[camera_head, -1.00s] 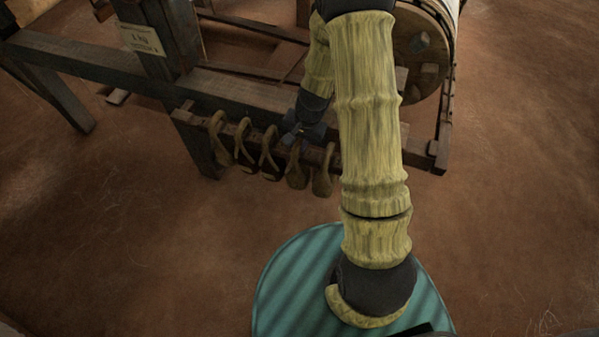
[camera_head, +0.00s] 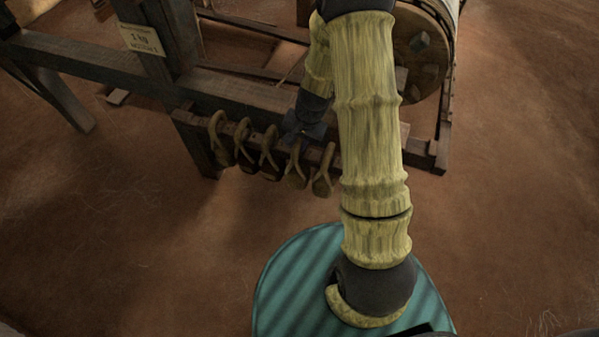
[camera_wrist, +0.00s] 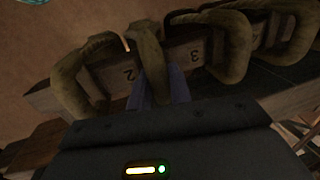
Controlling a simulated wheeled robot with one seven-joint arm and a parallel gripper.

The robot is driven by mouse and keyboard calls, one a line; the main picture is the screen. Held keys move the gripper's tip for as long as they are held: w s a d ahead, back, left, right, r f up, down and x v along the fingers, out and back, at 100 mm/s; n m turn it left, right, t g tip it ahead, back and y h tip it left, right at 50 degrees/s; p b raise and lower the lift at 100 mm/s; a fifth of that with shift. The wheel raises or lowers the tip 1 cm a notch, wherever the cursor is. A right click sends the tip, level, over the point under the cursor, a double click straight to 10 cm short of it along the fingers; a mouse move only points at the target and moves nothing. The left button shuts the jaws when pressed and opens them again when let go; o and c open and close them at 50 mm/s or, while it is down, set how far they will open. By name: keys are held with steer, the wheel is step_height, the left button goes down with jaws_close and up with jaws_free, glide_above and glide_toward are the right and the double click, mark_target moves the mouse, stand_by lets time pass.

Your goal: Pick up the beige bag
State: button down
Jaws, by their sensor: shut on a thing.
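Several beige-brown looped bags hang in a row over a wooden rail (camera_head: 186,117). In the wrist view, the blue-grey fingers of my gripper (camera_wrist: 165,88) are shut on one beige bag (camera_wrist: 146,55), second from the left there. In the head view that bag (camera_head: 295,174) looks like the fourth from the left, below my gripper (camera_head: 303,134). It still hangs at the rail, close to its neighbours. My gripper body hides the lower part of the wrist view.
A neighbouring bag (camera_wrist: 78,82) hangs close on the left in the wrist view, and another (camera_wrist: 232,45) on the right. The rail carries numbers. The dark loom frame (camera_head: 90,62) and a round wooden drum end (camera_head: 425,50) stand behind.

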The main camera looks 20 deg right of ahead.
stand_by(0.5)
steer(key=shift+r+p, duration=0.5)
steer(key=shift+r, duration=1.35)
steer(key=s+a+b, duration=0.3)
steer(key=s+a, duration=0.6)
steer(key=s, duration=0.3)
steer(key=shift+s+a+f, duration=0.15)
steer(key=shift+s+f, duration=0.1)
steer(key=shift+s, duration=0.1)
steer(key=shift+s+a+f+b, duration=0.1)
steer(key=shift+s+a+b, duration=0.1)
steer(key=shift+b, duration=0.6)
steer(key=shift+s+a+r+b, duration=0.25)
steer(key=shift+s+a+b, duration=0.35)
steer(key=shift+b, duration=0.9)
steer(key=shift+s+d, duration=0.1)
steer(key=shift+d, duration=0.05)
steer(key=shift+r, duration=0.1)
